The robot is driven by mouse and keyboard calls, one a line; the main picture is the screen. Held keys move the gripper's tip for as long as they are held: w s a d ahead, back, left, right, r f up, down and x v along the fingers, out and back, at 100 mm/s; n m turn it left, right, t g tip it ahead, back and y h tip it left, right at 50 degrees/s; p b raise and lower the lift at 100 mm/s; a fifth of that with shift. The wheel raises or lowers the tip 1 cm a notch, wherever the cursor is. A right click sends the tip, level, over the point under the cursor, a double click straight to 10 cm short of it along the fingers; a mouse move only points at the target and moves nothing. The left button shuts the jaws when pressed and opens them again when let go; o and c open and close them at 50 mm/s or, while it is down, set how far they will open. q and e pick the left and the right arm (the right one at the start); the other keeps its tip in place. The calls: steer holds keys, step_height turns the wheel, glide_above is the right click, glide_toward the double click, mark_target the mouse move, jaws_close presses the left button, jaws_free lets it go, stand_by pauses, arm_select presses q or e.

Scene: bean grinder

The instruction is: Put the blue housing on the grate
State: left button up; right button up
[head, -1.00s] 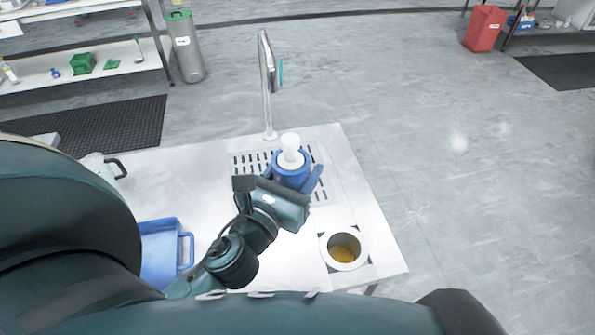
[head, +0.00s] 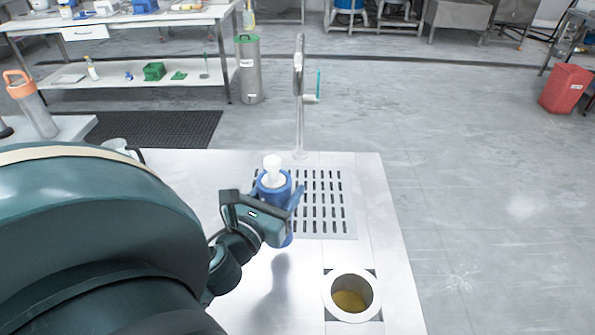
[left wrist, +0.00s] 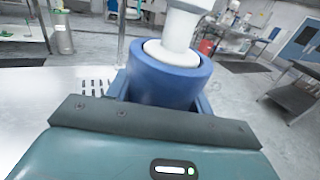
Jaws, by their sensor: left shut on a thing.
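The blue housing (head: 272,190), with a white knob-topped piece standing in it, is held upright by my left gripper (head: 283,204). In the left wrist view the blue housing (left wrist: 165,80) fills the space between the fingers, with the white piece rising from it. The grate (head: 322,205) is a slotted metal panel set in the table top. The housing appears over or beside the grate's left edge; a shadow on the table suggests that it is raised. Part of the grate also shows in the left wrist view (left wrist: 95,84). My right gripper is not in view.
A tall tap (head: 299,100) stands behind the grate. A round opening (head: 350,296) with brown contents is at the table's front right. The white table top (head: 385,215) is clear along the right. A jug (head: 115,145) is at the back left.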

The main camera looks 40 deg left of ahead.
arm_select(q)
steer(key=shift+s+a+f+y+b, duration=0.15)
steer(key=shift+s+a+f+b, duration=0.15)
steer(key=shift+a+f, duration=0.3)
steer(key=shift+s+a+f+y+b, duration=0.15)
steer(key=shift+s+a+f+b, duration=0.2)
steer(key=shift+a, duration=0.3)
steer(key=f+x, duration=0.4)
steer(key=x, duration=1.4)
steer(key=shift+a+f+n, duration=0.2)
steer(key=shift+a+n, duration=0.1)
steer(key=shift+a, duration=0.05)
steer(key=o, duration=1.6)
steer(key=shift+s, duration=0.15)
steer(key=v, duration=1.2)
steer(key=shift+r, duration=0.3)
